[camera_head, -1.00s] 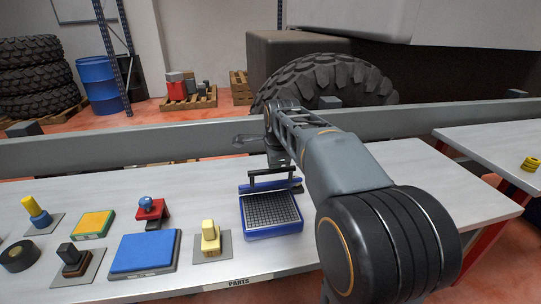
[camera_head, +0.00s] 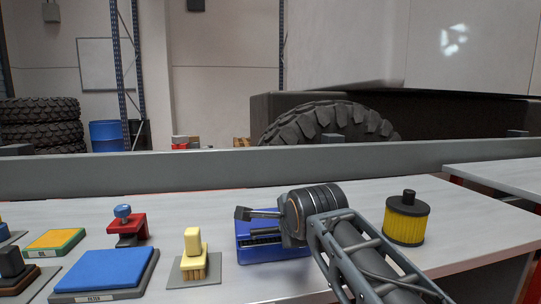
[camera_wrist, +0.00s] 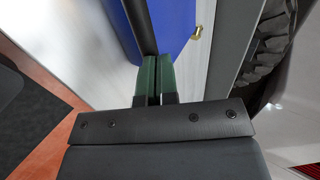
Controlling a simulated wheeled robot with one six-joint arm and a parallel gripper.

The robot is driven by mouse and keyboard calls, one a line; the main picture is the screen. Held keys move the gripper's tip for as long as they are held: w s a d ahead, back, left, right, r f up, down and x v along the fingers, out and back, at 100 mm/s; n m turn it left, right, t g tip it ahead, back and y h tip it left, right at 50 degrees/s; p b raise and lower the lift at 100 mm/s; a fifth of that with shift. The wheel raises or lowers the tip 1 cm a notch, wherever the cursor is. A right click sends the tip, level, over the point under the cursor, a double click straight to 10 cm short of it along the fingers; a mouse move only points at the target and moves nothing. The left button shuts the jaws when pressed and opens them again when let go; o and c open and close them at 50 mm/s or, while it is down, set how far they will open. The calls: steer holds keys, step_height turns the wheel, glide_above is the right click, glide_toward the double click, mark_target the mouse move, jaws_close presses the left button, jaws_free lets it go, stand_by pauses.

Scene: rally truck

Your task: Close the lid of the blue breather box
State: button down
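The blue breather box (camera_head: 270,254) stands on the light workbench in the head view, partly hidden behind my arm. Its gridded interior is out of sight, and its blue lid looks lowered over it, with a dark handle bar across it. I cannot tell whether the lid is fully seated. My gripper (camera_wrist: 157,62) points down at the box; its green fingers are together with only a thin slit between them and nothing visibly held. In the wrist view a blue surface (camera_wrist: 176,22) and a dark bar lie just beyond the fingertips; contact is unclear.
A yellow filter with a black cap (camera_head: 406,222) stands right of my arm. Left of the box are a yellow brush-like block (camera_head: 193,256), a blue pad (camera_head: 105,272) and a red part with a blue knob (camera_head: 126,225). A grey rail (camera_head: 200,168) runs behind the bench.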

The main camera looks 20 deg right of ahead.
steer(key=shift+s+a+f+b, duration=0.1)
steer(key=shift+s+f+b, duration=0.15)
steer(key=shift+f+b, duration=0.5)
steer(key=shift+s+f+b, duration=0.25)
steer(key=shift+f+b, duration=0.25)
steer(key=shift+f, duration=0.3)
steer(key=shift+r, duration=0.1)
